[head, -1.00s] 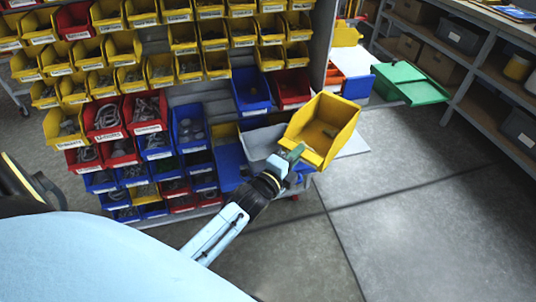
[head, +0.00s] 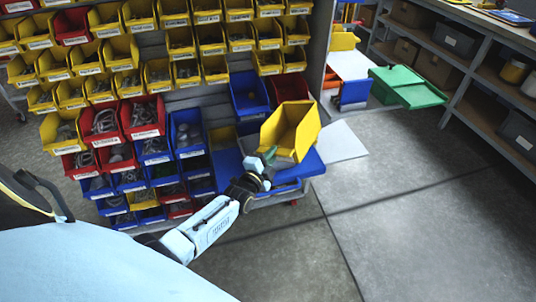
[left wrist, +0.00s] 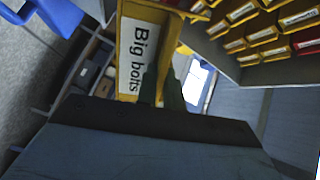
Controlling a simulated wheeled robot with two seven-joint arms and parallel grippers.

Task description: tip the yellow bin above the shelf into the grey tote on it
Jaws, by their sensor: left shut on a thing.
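The yellow bin (head: 296,132) is held in the air in front of the right end of the bin rack, tilted, with its open side partly showing. My left gripper (head: 266,157) is shut on the bin's near lower edge. In the left wrist view, the bin's yellow front (left wrist: 127,88) shows a white "Big bolts" label between and beyond my dark fingers (left wrist: 162,88). I cannot make out the bin's contents. My right gripper is not in view.
The rack of yellow, red and blue bins (head: 150,75) stands close on the left. A blue bin (head: 250,93) and a red bin (head: 289,88) sit just behind the held bin. The floor (head: 430,210) at right is clear.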

